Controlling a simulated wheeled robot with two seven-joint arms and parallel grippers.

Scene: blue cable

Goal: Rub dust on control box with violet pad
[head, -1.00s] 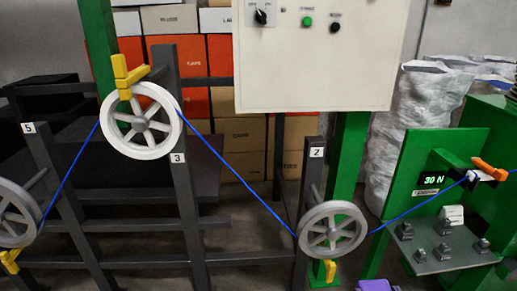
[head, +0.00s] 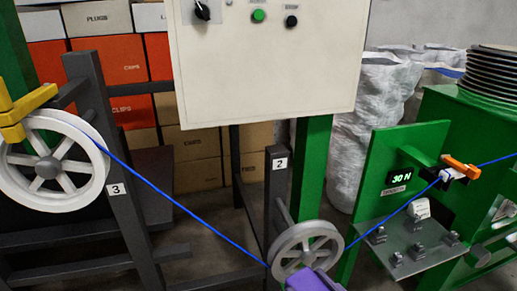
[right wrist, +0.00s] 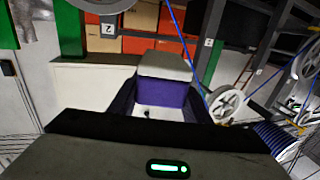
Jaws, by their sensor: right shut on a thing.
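The control box (head: 265,65) is a large cream panel at the top of the head view, with a black knob, a green button and a black button. I can make out no dust on its face. In the right wrist view the control box (right wrist: 85,90) appears at the left, with the picture upside down. My right gripper (right wrist: 160,108) is shut on the violet pad (right wrist: 165,93), which has a pale grey block at its outer end. The violet pad (head: 315,281) also shows at the bottom edge of the head view, below the control box. My left gripper is not in view.
A blue cable (head: 190,212) runs over a large wheel (head: 48,165) on post 3 and under a wheel (head: 305,250) by post 2. It continues to a green stand (head: 400,160) reading 30 N. Stacked boxes (head: 105,65) and pale sacks (head: 370,100) stand behind.

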